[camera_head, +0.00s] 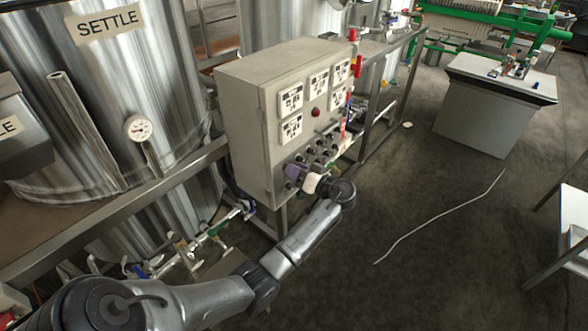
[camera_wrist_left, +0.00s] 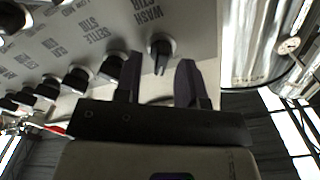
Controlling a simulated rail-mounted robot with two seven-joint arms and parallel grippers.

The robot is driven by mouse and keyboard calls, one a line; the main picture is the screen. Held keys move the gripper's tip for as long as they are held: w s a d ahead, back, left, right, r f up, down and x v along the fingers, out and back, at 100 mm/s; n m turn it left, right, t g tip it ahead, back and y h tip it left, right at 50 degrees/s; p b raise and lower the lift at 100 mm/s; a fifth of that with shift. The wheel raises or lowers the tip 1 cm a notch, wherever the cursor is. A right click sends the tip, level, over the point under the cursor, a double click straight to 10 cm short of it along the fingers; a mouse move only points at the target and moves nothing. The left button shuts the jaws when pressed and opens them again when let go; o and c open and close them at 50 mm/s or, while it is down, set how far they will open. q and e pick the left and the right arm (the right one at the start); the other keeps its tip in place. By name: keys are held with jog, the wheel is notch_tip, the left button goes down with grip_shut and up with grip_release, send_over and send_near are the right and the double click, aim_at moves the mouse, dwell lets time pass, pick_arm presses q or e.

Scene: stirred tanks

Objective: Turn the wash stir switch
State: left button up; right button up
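The wash stir switch (camera_wrist_left: 160,48) is a black knob on a light plate of the control box. Its "WASH STIR" label (camera_wrist_left: 147,10) appears upside down above it in the left wrist view. My left gripper (camera_wrist_left: 160,62) is open, with one dark finger on each side of the knob in that view; I cannot tell whether they touch it. In the head view, my left gripper (camera_head: 293,173) is at the lower front of the grey control box (camera_head: 248,110) and hides this switch. My right gripper is not in view.
The settle stir knob (camera_wrist_left: 112,67) is close beside one finger, with several more knobs in a row. A red button (camera_head: 316,112) and several displays are higher on the box. The steel SETTLE tank (camera_head: 100,100) stands to the left. Floor (camera_head: 400,200) to the right is mostly clear.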

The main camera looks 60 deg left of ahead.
pick_arm(q)
jog(key=shift+s+a, duration=0.2)
jog(key=shift+a, duration=0.3)
grip_shut()
jog(key=shift+s+d+n+b, duration=0.15)
jog(key=shift+n+b, duration=2.85)
jog(key=shift+b, duration=2.6)
jog(key=shift+s+a+n+b, duration=0.15)
jog(key=shift+n+b, duration=2.85)
jog(key=shift+b, duration=2.55)
jog(key=shift+d, duration=0.15)
grip_release()
